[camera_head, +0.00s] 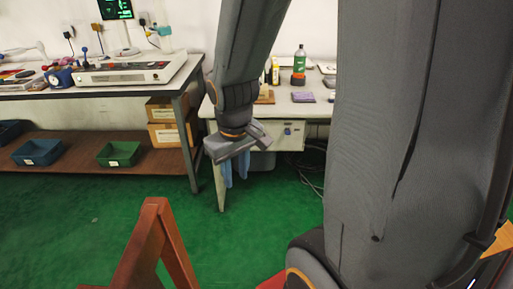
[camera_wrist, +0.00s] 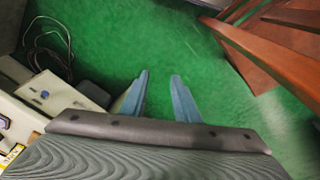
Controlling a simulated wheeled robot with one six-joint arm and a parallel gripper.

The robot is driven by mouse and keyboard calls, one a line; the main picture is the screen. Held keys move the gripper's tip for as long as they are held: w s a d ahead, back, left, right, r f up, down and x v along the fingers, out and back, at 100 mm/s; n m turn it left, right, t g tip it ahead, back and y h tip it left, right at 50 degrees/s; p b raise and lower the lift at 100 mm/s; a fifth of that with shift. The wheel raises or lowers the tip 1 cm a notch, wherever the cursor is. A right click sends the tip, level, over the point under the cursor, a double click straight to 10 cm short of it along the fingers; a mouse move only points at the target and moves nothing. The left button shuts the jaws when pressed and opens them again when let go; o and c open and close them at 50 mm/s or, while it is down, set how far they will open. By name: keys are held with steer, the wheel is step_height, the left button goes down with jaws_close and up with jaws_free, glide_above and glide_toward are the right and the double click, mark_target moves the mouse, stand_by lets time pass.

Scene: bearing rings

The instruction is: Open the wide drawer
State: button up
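A white drawer front (camera_head: 266,131) with a small dark blue knob or lock (camera_head: 287,131) sits under the top of the light desk; I cannot tell for sure that it is the wide drawer. A pale front with a blue knob (camera_wrist: 44,94) also shows at the left of the wrist view. My gripper (camera_head: 228,182) hangs in front of the desk's left part, pointing down, with its blue fingers below the desktop. In the wrist view my gripper (camera_wrist: 160,76) has its two fingers apart, with only green floor between them. It touches no drawer.
A wooden chair or stool frame (camera_head: 150,240) stands in the foreground. A workbench (camera_head: 100,90) with a lower shelf of bins (camera_head: 120,154) and cardboard boxes is at left. Cables (camera_head: 310,175) lie under the desk. Green floor (camera_head: 80,210) is clear before the bench.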

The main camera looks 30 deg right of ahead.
steer(key=w+d+f+n+t+b, duration=0.3)
steer(key=w+d+f+b, duration=0.3)
steer(key=w, duration=0.3)
steer(key=w+d+f+n+t+b, duration=0.3)
steer(key=w+d+f+n+b, duration=0.25)
steer(key=w, duration=0.45)
steer(key=w+d+f+n+t+b, duration=0.1)
steer(key=w+d+f+t+b, duration=0.3)
steer(key=w+d+b, duration=0.35)
steer(key=w+d+f+n+t+y+b, duration=0.3)
steer(key=d+f+n+t+y+b, duration=0.3)
steer(key=d+f+n+b, duration=0.65)
steer(key=w+a+r+m+t+b, duration=0.1)
steer(key=w+a+r+b, duration=0.2)
steer(key=w, duration=0.4)
steer(key=shift+h+b, duration=0.3)
steer(key=shift+b, duration=0.2)
steer(key=shift+r, duration=0.1)
jaws_close()
